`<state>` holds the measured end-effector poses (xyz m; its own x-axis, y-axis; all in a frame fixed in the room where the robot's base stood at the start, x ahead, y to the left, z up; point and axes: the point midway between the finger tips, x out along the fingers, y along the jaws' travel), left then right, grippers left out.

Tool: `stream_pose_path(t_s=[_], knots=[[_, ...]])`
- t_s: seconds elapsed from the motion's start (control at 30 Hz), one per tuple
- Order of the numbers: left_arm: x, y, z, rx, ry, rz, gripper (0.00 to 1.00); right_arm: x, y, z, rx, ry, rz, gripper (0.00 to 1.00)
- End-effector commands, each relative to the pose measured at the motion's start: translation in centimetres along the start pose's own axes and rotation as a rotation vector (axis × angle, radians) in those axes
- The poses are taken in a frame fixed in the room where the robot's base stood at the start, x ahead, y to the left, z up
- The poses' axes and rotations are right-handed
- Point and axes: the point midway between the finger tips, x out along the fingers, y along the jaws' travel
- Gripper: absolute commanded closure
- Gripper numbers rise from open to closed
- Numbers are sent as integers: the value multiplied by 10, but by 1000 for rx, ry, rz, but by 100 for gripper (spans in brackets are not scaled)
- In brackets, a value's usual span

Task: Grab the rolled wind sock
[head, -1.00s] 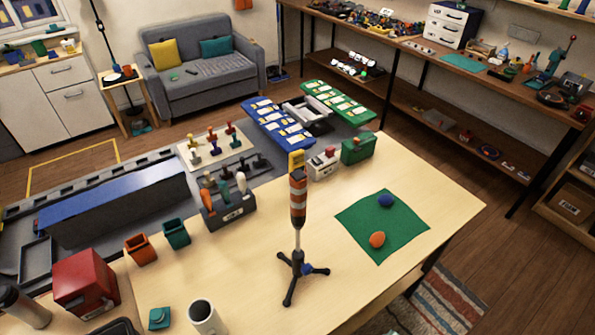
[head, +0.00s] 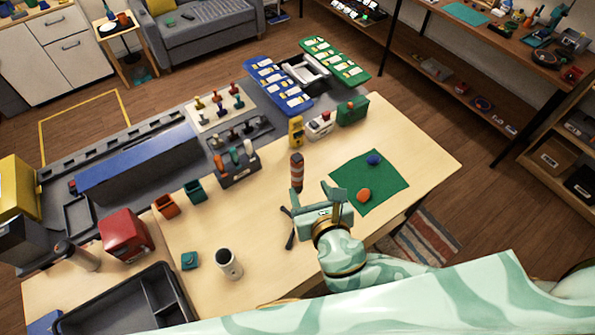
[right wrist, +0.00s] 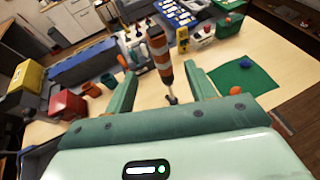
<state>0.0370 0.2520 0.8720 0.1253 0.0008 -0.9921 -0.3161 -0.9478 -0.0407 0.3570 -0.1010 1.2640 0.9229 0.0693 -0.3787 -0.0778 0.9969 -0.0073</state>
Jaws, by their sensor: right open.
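The rolled wind sock (head: 297,172) is an orange, white and dark striped roll standing upright on a thin pole with a dark tripod base (head: 290,240). My right gripper (head: 317,200) is in front of it in the head view and hides much of the pole and tripod. In the right wrist view, the wind sock (right wrist: 160,55) appears between the two spread green fingers (right wrist: 160,72), ahead of them. The right gripper is open and empty. I cannot tell whether it touches the stand. My left gripper is not in view.
A green mat (head: 385,187) with an orange egg-shaped item (head: 363,196) and a blue one (head: 374,160) lies right of the gripper. A yellow device (head: 296,131) stands behind the wind sock. A light cup (head: 229,264) stands front left. Bare table lies left of the stand.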

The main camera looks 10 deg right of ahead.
Motion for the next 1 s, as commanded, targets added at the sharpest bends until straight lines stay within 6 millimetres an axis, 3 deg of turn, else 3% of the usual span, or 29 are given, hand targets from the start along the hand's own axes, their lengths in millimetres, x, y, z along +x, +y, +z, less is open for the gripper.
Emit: stream_pose_path(t_s=[0.2,0.3,0.47,0.8,1.0], knots=[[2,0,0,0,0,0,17,55,0,1,4,-1,-2,45],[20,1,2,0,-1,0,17,72,0,-4,6,0,-1,45],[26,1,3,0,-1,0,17,82,0,-2,8,1,0,45],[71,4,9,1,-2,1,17,127,0,-2,7,2,0,45],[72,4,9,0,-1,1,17,131,1,2,8,4,1,45]])
